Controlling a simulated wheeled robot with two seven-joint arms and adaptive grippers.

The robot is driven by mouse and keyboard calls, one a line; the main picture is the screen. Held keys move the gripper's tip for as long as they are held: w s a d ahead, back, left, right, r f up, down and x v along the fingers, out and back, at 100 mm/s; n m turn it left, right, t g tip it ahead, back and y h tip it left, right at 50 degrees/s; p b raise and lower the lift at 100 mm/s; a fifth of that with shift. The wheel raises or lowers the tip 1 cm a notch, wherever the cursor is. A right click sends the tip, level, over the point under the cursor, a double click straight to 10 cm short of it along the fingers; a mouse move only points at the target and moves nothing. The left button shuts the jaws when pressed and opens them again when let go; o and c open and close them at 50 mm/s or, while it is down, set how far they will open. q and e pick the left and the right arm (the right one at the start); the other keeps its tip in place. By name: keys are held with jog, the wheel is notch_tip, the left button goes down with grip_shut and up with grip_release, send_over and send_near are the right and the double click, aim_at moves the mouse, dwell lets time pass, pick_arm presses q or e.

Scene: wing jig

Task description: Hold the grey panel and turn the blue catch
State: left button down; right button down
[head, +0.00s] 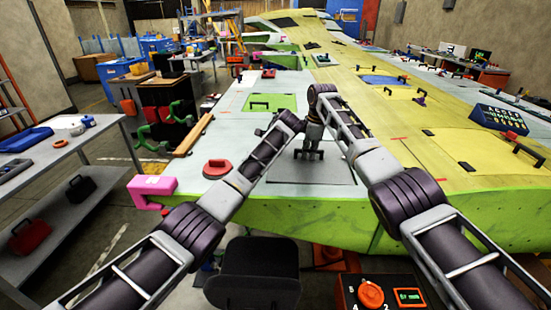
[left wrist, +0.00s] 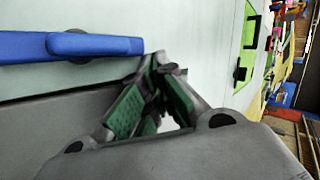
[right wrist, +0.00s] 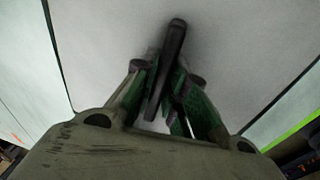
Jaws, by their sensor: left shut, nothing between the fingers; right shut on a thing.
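The grey panel (head: 325,174) lies in the wing's green-white skin, below my arms in the head view. Its dark bar handle (right wrist: 174,48) stands up between the fingers of my right gripper (right wrist: 163,80), which is shut on it. The right gripper (head: 309,153) also shows over the panel in the head view. The blue catch (left wrist: 98,44) is a long blue lever on the pale skin beside the panel's edge in the left wrist view. My left gripper (left wrist: 160,68) is shut and empty, just right of the catch's end. The head view hides the catch behind my arms.
A green panel (head: 283,102) with a black handle lies behind on the wing. A red round handle (head: 217,168) and a pink block (head: 152,188) are at the wing's left edge. A control box with a red knob (head: 370,294) stands at the front.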

pick_arm(q)
jog(key=shift+s+a, duration=0.15)
jog(key=shift+s, duration=0.05)
pick_arm(e)
jog(key=shift+w+d+r, duration=0.1)
jog(key=shift+w+d, duration=0.05)
pick_arm(q)
jog(key=shift+s+a+f, duration=0.3)
pick_arm(e)
jog(key=shift+w+d+f, duration=0.1)
jog(key=shift+d+f, duration=0.15)
pick_arm(q)
jog(key=shift+s+a, duration=0.2)
pick_arm(e)
jog(key=shift+s+a+r, duration=0.1)
jog(key=shift+s+a, duration=0.05)
jog(key=shift+s, duration=0.05)
pick_arm(q)
jog(key=shift+s, duration=0.2)
pick_arm(e)
jog(key=shift+a, duration=0.15)
pick_arm(q)
jog(key=shift+s+d+r, duration=0.25)
jog(key=shift+r, duration=0.05)
jog(key=v, duration=1.1)
jog(key=shift+d+r, duration=0.5)
jog(key=shift+w, duration=0.15)
